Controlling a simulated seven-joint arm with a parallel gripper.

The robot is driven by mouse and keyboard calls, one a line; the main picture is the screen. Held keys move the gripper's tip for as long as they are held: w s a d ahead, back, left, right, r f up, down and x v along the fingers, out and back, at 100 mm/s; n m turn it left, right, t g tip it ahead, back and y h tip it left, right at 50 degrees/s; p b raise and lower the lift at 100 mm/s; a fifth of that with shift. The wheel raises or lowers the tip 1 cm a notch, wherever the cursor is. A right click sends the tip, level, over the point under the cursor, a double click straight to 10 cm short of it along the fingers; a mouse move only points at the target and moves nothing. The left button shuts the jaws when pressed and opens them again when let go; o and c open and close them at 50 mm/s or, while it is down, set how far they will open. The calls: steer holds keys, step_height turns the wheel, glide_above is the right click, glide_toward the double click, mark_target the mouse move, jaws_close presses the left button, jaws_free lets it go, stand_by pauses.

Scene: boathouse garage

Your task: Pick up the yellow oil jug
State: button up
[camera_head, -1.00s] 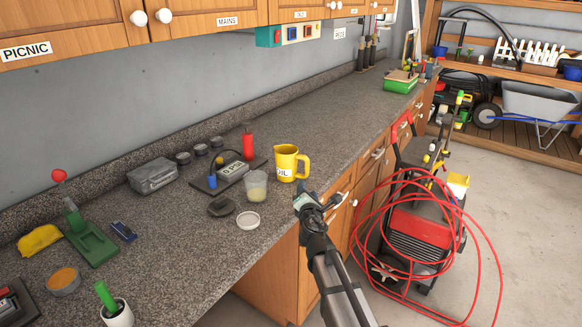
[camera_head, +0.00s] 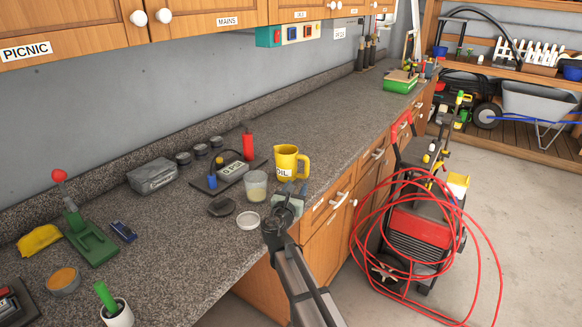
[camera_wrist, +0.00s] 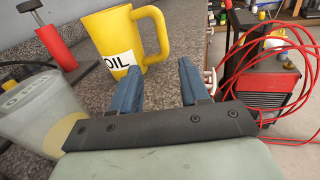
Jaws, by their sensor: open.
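The yellow oil jug (camera_head: 287,160) stands upright on the speckled grey counter, with its handle to the right and a white label reading "OIL". In the wrist view the jug (camera_wrist: 110,38) is just beyond the fingers, a little left of the gap between them. My gripper (camera_head: 291,191) is at the counter's front edge, in front of the jug. In the wrist view my gripper (camera_wrist: 160,80) is open, its two blue fingers apart and empty. The jug's handle (camera_wrist: 158,30) shows clearly and nothing touches it.
A translucent measuring cup (camera_head: 256,185) stands left of the jug, close to my gripper in the wrist view (camera_wrist: 35,110). A white lid (camera_head: 248,220) lies in front of it. A red hose (camera_head: 357,225) loops right of the counter.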

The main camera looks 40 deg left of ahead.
mark_target(306, 170)
steer(key=x, duration=0.7)
steer(key=shift+w+a, duration=0.2)
steer(key=shift+w, duration=0.1)
steer(key=shift+d+r+x, duration=0.1)
steer(key=shift+r+x, duration=0.05)
steer(key=shift+x, duration=0.85)
steer(key=shift+d+r+x, duration=0.1)
steer(key=shift+r+x, duration=0.05)
steer(key=shift+x, duration=0.8)
steer(key=shift+d+r+x, duration=0.1)
steer(key=shift+x, duration=0.9)
jaws_close()
